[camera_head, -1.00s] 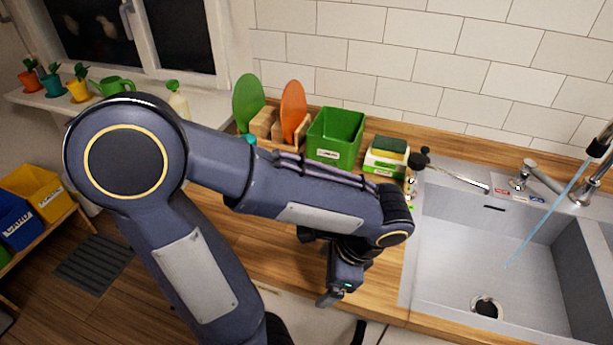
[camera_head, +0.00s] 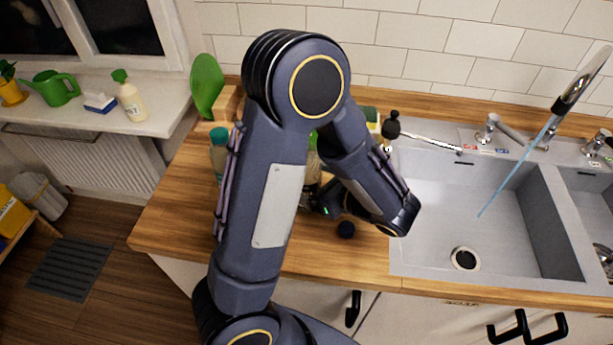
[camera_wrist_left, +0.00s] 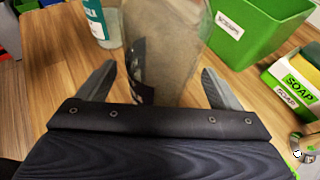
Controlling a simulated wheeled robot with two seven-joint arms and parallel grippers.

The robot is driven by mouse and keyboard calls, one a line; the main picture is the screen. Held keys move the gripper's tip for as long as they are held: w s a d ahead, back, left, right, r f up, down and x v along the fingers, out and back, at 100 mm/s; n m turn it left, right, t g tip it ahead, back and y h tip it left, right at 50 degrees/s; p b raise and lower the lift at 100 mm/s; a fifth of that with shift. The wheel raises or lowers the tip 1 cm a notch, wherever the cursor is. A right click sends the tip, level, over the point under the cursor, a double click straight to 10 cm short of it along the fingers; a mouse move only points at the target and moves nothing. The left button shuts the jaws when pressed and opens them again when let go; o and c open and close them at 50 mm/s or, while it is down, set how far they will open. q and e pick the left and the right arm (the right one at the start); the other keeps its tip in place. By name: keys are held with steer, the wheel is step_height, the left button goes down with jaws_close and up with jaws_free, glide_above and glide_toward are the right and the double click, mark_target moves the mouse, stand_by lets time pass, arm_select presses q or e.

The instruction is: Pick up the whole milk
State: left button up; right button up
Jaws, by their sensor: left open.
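In the left wrist view a cloudy, beige see-through container (camera_wrist_left: 165,50) with a dark marking stands between the two fingers of my left gripper (camera_wrist_left: 158,80). No readable label shows on it, so I cannot tell if it is the whole milk. The fingers are open, one on each side of it, and I cannot tell whether they touch it. In the head view my left gripper (camera_head: 322,203) is low over the wooden counter, left of the sink, and my arm hides most of what is there. My right gripper is not in view.
A teal-and-white bottle (camera_wrist_left: 100,22) stands close on the left. A green SCRAPS bin (camera_wrist_left: 245,40) and a SOAP holder (camera_wrist_left: 290,85) are on the right. The sink (camera_head: 450,210) has running water.

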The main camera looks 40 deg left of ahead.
arm_select(q)
steer(key=shift+x, duration=1.05)
steer(key=c, duration=1.4)
steer(key=shift+r, duration=0.1)
